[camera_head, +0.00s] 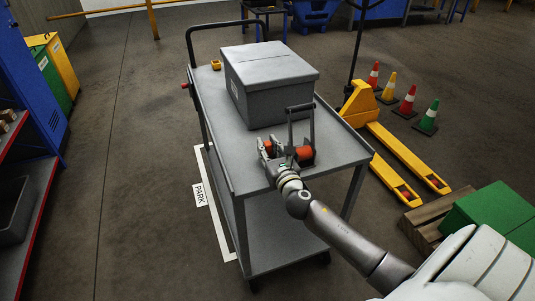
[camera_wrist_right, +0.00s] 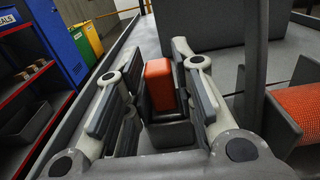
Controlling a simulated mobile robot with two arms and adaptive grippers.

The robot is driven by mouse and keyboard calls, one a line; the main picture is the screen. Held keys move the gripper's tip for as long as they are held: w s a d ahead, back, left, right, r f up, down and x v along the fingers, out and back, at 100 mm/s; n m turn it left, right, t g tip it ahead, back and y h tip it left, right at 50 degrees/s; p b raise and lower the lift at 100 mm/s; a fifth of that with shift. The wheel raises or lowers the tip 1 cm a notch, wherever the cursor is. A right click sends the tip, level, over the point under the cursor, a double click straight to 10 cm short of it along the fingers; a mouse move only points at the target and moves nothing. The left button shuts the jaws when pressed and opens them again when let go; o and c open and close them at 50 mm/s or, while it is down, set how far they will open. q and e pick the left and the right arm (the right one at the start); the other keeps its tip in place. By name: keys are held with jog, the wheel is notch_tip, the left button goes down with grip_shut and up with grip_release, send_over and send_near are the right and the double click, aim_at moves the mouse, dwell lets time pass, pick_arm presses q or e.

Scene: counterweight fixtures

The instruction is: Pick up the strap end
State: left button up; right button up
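The strap end (camera_wrist_right: 160,86) is an upright orange block in a dark holder, centred in the right wrist view. In the head view it is a small orange patch (camera_head: 268,147) on the cart top, partly hidden by my gripper. My right gripper (camera_wrist_right: 157,98) is open, one finger on each side of the strap end, with visible gaps. It also shows in the head view (camera_head: 273,160) at the cart's near end. An orange strap roll (camera_head: 304,154) sits just right of it in a grey frame, and at the right edge of the wrist view (camera_wrist_right: 302,108). My left gripper is not in view.
A grey lidded box (camera_head: 268,88) stands behind on the grey cart (camera_head: 222,125). A tall grey upright (camera_wrist_right: 252,75) rises close to my right gripper's right finger. A yellow pallet jack (camera_head: 385,140) and several cones stand right of the cart.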

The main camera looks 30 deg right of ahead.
grip_shut()
jog(key=shift+r, duration=0.2)
